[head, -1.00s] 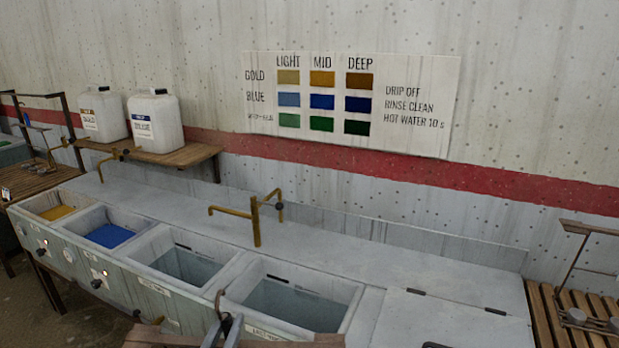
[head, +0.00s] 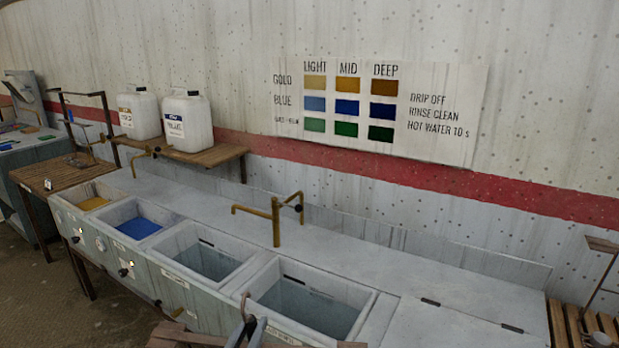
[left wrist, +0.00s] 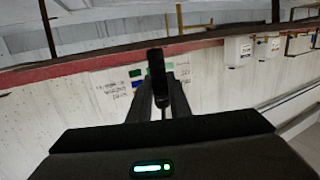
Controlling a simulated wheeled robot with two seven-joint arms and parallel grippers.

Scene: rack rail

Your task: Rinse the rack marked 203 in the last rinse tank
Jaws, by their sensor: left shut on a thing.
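My left gripper (head: 254,328) is at the bottom of the head view, in front of the last rinse tank. It is shut on a wooden bar with a metal hook (head: 243,303), which looks like the top of a rack (head: 178,336). Most of this rack is below the frame, and no number on it shows. In the left wrist view the fingers (left wrist: 160,85) close around a dark upright piece. The last rinse tank (head: 372,308) is the rightmost open basin and holds greyish water. Its front label is partly hidden by the gripper. My right gripper is not in view.
Left of it are another clear tank (head: 235,243), a blue tank (head: 112,213) and a gold tank (head: 68,195). A brass tap (head: 276,225) stands behind the clear tanks. A flat lid (head: 450,330) lies to the right. White jugs (head: 187,92) stand on a shelf.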

